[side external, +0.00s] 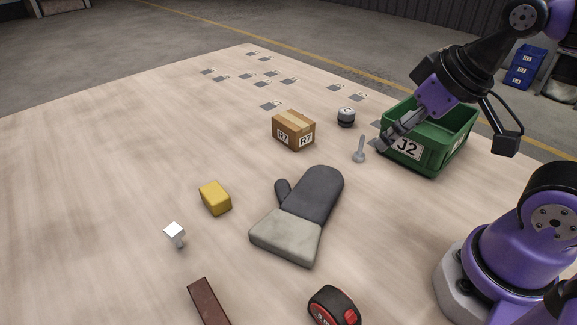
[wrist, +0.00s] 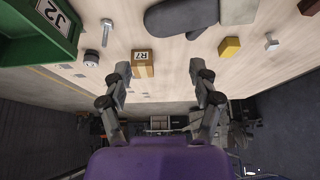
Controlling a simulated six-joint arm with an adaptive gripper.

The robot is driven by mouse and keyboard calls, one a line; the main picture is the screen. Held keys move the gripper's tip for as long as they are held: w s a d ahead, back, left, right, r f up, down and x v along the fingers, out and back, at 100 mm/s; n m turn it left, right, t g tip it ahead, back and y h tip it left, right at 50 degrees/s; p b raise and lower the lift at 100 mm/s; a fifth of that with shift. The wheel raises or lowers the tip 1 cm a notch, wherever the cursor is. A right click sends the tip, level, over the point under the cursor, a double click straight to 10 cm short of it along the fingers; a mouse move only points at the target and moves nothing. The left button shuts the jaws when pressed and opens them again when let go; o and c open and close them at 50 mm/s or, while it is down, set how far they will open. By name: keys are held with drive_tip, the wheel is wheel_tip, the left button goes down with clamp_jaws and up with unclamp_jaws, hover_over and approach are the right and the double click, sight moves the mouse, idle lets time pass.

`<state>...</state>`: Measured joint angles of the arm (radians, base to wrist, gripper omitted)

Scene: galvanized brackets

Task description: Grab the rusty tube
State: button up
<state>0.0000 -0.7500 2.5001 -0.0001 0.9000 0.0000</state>
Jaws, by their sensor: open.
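The rusty tube (side external: 208,303) is a dark brown-red bar lying on the table at the bottom edge of the side view, partly cut off. In the wrist view, a brown piece at the top right corner (wrist: 311,7) looks like the same tube, also cut off. My gripper (side external: 386,143) is at the right, by the front of the green bin, far from the tube. In the wrist view my gripper (wrist: 159,68) has its fingers spread wide with nothing between them.
A green bin (side external: 458,146) marked J2 stands close to my gripper. A bolt (side external: 360,150), a dark round part (side external: 346,117), a cardboard box (side external: 293,131), a glove (side external: 312,200), a yellow block (side external: 215,198), a small metal piece (side external: 175,232) and a tape measure (side external: 334,306) lie around. The left table is clear.

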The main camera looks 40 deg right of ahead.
drive_tip(key=n+g, duration=0.6)
drive_tip(key=n, duration=2.8)
hover_over(209, 306)
wheel_tip(209, 306, down, 6)
drive_tip(key=f, duration=0.4)
drive_tip(key=shift+s+a+n, duration=0.15)
drive_tip(key=shift+s+n, duration=0.1)
drive_tip(key=shift+n, duration=0.15)
drive_tip(key=f, duration=0.6)
drive_tip(key=shift+w+f, duration=0.1)
drive_tip(key=shift+w, duration=0.15)
